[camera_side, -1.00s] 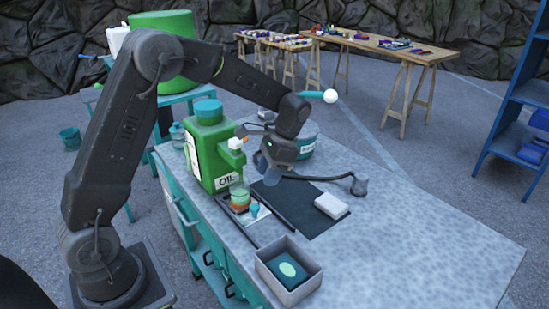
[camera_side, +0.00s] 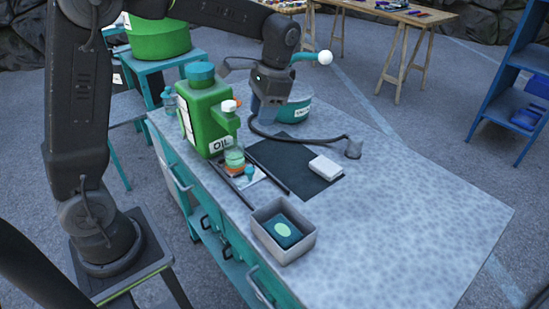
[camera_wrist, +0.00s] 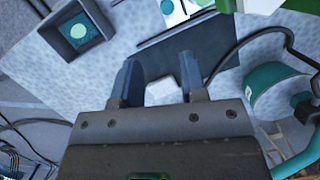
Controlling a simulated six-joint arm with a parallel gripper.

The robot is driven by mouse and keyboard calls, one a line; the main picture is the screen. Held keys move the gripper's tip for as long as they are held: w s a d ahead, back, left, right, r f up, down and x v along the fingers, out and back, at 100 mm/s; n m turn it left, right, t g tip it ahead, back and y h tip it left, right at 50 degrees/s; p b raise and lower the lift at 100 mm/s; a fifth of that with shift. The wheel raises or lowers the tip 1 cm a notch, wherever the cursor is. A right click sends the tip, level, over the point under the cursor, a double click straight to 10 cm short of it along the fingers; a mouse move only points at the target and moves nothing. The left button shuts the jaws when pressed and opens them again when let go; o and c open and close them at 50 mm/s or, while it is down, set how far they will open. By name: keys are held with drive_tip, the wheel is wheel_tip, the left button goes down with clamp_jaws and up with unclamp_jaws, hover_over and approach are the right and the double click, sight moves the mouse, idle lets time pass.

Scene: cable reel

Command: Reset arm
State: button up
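My gripper (camera_side: 265,108) hangs above the far part of the workbench (camera_side: 410,215), beside the green oil can (camera_side: 205,118) and in front of a teal round container (camera_side: 294,108). In the wrist view, the two fingers of my gripper (camera_wrist: 157,78) are spread apart with nothing held between them. A white block (camera_wrist: 163,92) shows beyond and below the gap. In the side view that white block (camera_side: 326,166) lies on a dark mat (camera_side: 290,160). A black cable with a grey end piece (camera_side: 353,149) curves across the bench.
A grey open box (camera_side: 284,244) with a dark green item stands at the front edge. A small jar (camera_side: 234,158) with an orange layer stands by the can. A blue shelf (camera_side: 515,100) is at the right. The bench's right part is clear.

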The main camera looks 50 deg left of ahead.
drive_tip(key=s+d+r+n+t, duration=0.1)
drive_tip(key=s+d+r+t, duration=0.1)
drive_tip(key=s, duration=0.7)
drive_tip(key=s+d+r+n+t+h, duration=0.1)
drive_tip(key=s+d+r+n+t, duration=0.1)
drive_tip(key=s+t, duration=0.4)
drive_tip(key=s+d, duration=0.1)
drive_tip(key=s, duration=0.2)
drive_tip(key=shift+s+d+r, duration=0.2)
drive_tip(key=shift+s+d, duration=0.05)
drive_tip(key=shift+d, duration=0.15)
